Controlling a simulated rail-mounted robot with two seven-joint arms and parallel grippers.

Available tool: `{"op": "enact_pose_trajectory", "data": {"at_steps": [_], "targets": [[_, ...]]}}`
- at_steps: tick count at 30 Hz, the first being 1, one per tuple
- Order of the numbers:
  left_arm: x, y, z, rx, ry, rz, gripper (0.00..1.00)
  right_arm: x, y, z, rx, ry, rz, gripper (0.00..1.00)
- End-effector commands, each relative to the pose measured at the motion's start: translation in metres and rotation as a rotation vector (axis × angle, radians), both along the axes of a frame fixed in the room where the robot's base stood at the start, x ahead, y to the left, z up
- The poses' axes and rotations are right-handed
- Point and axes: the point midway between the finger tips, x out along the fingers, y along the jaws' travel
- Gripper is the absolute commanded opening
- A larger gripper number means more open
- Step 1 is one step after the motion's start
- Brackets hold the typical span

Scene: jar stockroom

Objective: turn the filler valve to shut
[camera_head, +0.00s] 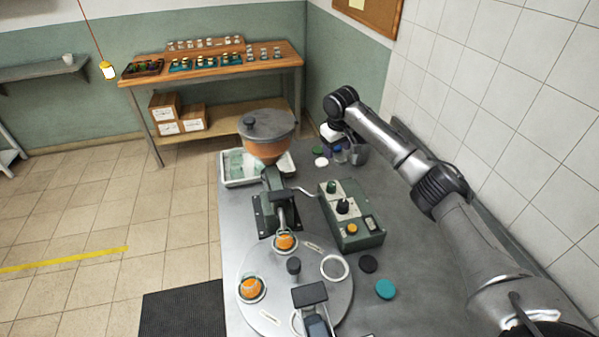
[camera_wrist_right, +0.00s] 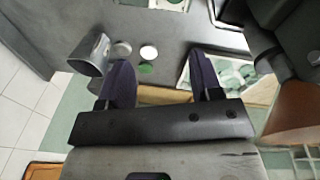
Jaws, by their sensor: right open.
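The filler has a grey-lidded hopper (camera_head: 267,139) with orange contents, on a dark stand at the back of the metal table. Its spout slopes down over the turntable. A thin pale lever (camera_head: 301,190), apparently the valve handle, sticks out to the right from below the hopper. My right gripper (camera_head: 333,155) is behind and right of that lever, apart from it, above the back of the table. In the wrist view its two dark purple fingers (camera_wrist_right: 163,85) are spread with nothing between them. The hopper (camera_wrist_right: 294,112) shows there at the right edge. My left gripper is out of view.
A turntable (camera_head: 262,313) holds orange-filled jars (camera_head: 285,241). A control box (camera_head: 350,217) with knobs stands right of the filler. A tray of glass jars (camera_head: 237,181), a metal cup (camera_wrist_right: 90,53) and loose lids (camera_wrist_right: 147,68) are near my right gripper.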

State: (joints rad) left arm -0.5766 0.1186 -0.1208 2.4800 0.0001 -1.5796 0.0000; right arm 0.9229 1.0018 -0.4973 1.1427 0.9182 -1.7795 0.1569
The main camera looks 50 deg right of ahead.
Motion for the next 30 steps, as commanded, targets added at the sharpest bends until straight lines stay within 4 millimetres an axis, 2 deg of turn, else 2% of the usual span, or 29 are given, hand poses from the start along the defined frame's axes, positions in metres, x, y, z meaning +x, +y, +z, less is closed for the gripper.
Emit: {"op": "enact_pose_trajectory", "data": {"at_steps": [4, 11, 24, 30], "targets": [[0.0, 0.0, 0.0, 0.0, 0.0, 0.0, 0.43, -0.008, 0.011, -0.006, 0.126, 0.041, -0.055, 0.59], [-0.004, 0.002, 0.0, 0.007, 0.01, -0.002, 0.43, -0.011, 0.013, -0.022, 0.133, 0.059, -0.107, 0.59], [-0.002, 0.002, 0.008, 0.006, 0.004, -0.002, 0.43, -0.011, 0.014, -0.1, 0.132, 0.058, -0.104, 0.59], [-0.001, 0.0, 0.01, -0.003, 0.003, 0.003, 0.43, -0.011, 0.013, -0.127, 0.131, 0.056, -0.105, 0.59]]}}
